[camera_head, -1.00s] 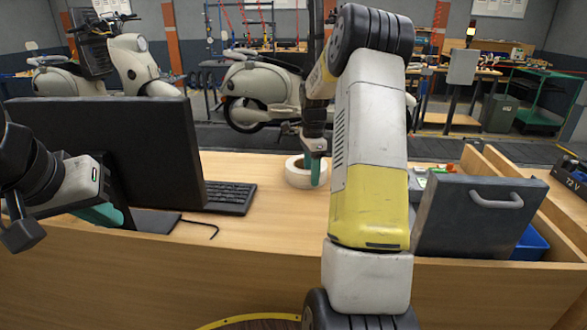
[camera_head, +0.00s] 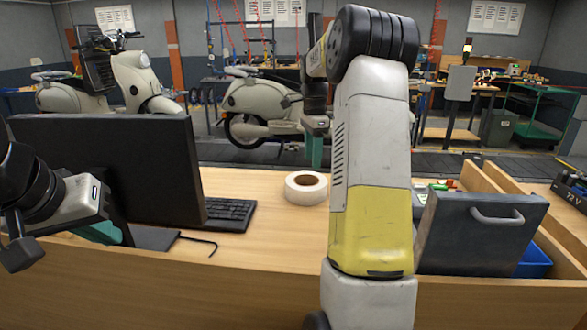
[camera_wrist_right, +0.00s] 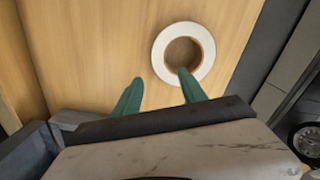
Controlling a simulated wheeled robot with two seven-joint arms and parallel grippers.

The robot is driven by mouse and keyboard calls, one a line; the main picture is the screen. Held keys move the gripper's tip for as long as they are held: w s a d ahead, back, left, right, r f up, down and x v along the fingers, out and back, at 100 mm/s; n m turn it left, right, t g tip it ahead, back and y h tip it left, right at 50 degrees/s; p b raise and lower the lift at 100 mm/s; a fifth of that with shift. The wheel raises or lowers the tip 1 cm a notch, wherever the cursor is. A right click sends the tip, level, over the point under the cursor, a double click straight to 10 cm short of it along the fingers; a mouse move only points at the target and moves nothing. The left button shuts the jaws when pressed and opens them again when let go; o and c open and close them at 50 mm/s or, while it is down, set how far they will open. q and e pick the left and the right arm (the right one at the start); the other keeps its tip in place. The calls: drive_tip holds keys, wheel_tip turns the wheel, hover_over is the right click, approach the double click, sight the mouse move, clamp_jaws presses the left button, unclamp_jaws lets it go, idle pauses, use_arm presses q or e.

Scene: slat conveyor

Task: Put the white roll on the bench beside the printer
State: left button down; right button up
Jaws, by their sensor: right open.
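The white roll (camera_head: 306,198) lies flat on the wooden bench (camera_head: 262,215), right of the keyboard. The roll also shows in the right wrist view (camera_wrist_right: 207,56), with its brown core visible. My right gripper (camera_head: 314,152) is open and empty, apart from the roll, and appears just behind or above it in the head view. In the wrist view one green fingertip overlaps the roll's hole in the picture; the other is left of the roll. My left gripper (camera_head: 98,231) is at the left, low by the monitor; its jaws cannot be made out. I cannot identify a printer.
A black monitor (camera_head: 110,165) and keyboard (camera_head: 229,214) take up the bench's left. A grey box with a handle (camera_head: 475,235) and a blue bin (camera_head: 533,262) stand at the right. A hex key (camera_head: 200,241) lies near the front edge. Bare bench surrounds the roll.

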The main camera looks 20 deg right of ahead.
drive_tip(key=s+a+r+n+t, duration=0.3)
drive_tip(key=s+a+r+n, duration=0.65)
drive_tip(key=s, duration=0.25)
drive_tip(key=s+a+f+n+t+y, duration=0.1)
drive_tip(key=s+a+n, duration=0.3)
drive_tip(key=s, duration=0.4)
drive_tip(key=s+a+f+n+t+y, duration=0.1)
drive_tip(key=s+a+f+n+t, duration=0.1)
drive_tip(key=s, duration=0.7)
drive_tip(key=a+f+n, duration=0.1)
drive_tip(key=a+n, duration=0.1)
drive_tip(key=n, duration=0.1)
drive_tip(key=shift+a+n, duration=0.3)
drive_tip(key=shift+n, duration=0.05)
